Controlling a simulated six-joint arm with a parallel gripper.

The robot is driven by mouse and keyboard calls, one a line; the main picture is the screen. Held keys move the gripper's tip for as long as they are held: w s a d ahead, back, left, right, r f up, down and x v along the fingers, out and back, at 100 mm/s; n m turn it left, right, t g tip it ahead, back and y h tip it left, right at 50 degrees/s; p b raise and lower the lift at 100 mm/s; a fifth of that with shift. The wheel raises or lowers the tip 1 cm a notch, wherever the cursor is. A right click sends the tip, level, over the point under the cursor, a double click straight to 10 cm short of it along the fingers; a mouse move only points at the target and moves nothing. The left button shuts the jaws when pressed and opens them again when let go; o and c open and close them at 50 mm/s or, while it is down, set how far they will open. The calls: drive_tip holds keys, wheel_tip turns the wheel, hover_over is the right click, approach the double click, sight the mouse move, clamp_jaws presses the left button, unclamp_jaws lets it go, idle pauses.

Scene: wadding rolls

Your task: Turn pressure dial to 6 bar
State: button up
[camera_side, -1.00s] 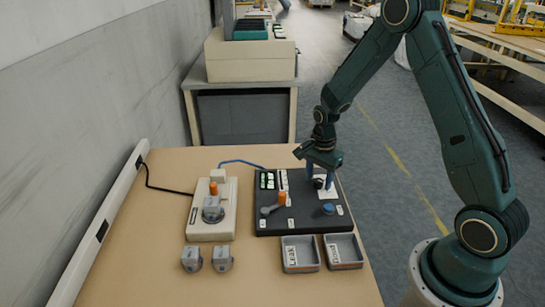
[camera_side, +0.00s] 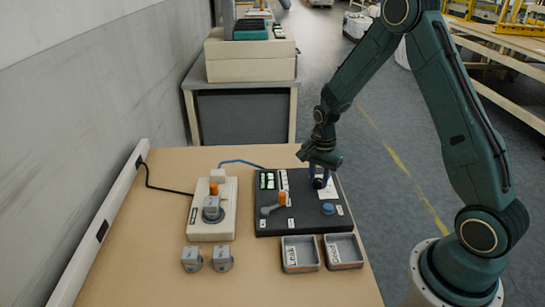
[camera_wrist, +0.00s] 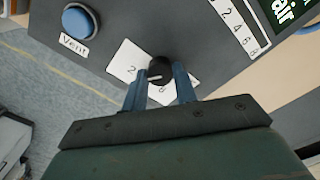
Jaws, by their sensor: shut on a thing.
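The pressure dial is a small black knob (camera_wrist: 160,70) with a white pointer line, on a white numbered plate (camera_wrist: 122,60) in the wrist view. A 2 and a 6 show on the plate; other marks are partly hidden by the fingers. My gripper (camera_wrist: 160,84) has its two blue fingers on either side of the knob, shut on it. The pointer lies roughly sideways in the wrist view; I cannot tell its exact reading. In the side view the knob (camera_side: 319,183) shows under my gripper (camera_side: 320,178) on the dark panel (camera_side: 290,223).
A blue Vent button (camera_wrist: 80,20) is near the dial. The panel also has an orange-tipped lever (camera_side: 270,208) and a printed scale strip (camera_wrist: 238,22). Two grey trays (camera_side: 300,254) stand in front. A pale fixture (camera_side: 212,229) and two grey parts (camera_side: 192,259) are to the left.

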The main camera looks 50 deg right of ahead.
sight(318, 180)
drive_tip(key=n, duration=0.8)
drive_tip(key=shift+n, duration=0.3)
drive_tip(key=n, duration=0.3)
drive_tip(key=shift+n, duration=0.3)
drive_tip(key=n, duration=0.4)
drive_tip(key=o, duration=1)
drive_tip(key=shift+r, duration=0.15)
wheel_tip(318, 180, up, 14)
drive_tip(key=shift+f, duration=0.15)
